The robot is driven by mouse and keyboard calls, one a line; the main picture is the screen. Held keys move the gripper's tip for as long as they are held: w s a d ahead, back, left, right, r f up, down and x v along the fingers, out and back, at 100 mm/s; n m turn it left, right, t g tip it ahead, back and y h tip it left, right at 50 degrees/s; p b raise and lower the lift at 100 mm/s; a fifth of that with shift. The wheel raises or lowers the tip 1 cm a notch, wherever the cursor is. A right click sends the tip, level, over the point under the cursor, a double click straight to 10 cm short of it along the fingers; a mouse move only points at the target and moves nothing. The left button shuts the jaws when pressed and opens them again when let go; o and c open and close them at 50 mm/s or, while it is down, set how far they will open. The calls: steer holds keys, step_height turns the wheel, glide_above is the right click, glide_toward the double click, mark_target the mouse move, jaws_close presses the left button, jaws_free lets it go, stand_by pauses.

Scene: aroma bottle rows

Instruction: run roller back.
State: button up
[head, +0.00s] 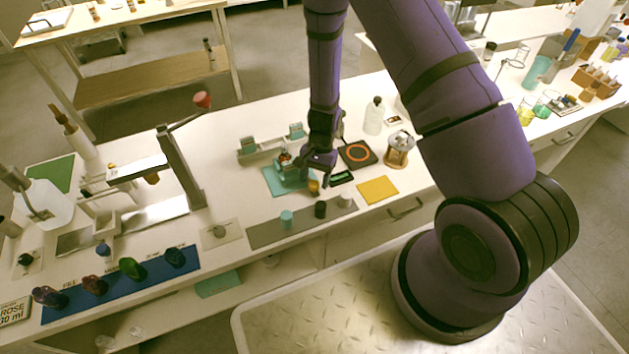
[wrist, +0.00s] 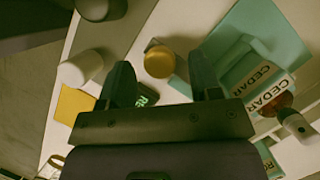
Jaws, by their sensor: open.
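My gripper (head: 322,178) is open over the bench, beside a teal fixture (head: 274,184). The wrist view shows the teal base (wrist: 262,35) with white CEDAR labels (wrist: 262,80) on it. An amber bottle (wrist: 283,102) with a pale cap lies at the labels' right side. A round gold-topped piece (wrist: 160,61) stands between and just beyond my fingertips (wrist: 160,75); it shows as a small orange-gold thing in the head view (head: 313,186). No finger visibly touches it. I cannot tell for sure which piece is the roller; my gripper hides part of the fixture.
A small green-lit display (head: 342,178) sits right of the gripper, near a yellow pad (head: 377,190). Teal (head: 287,219), dark (head: 320,209) and white (head: 346,199) caps stand on a grey strip in front.

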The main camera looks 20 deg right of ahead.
steer(key=shift+s+a+f, duration=0.15)
steer(key=shift+f, duration=0.4)
jaws_close()
steer(key=a, duration=0.9)
jaws_free()
steer(key=shift+a, duration=0.1)
steer(key=shift+r, duration=0.1)
steer(key=v, duration=1)
steer(key=shift+r, duration=0.3)
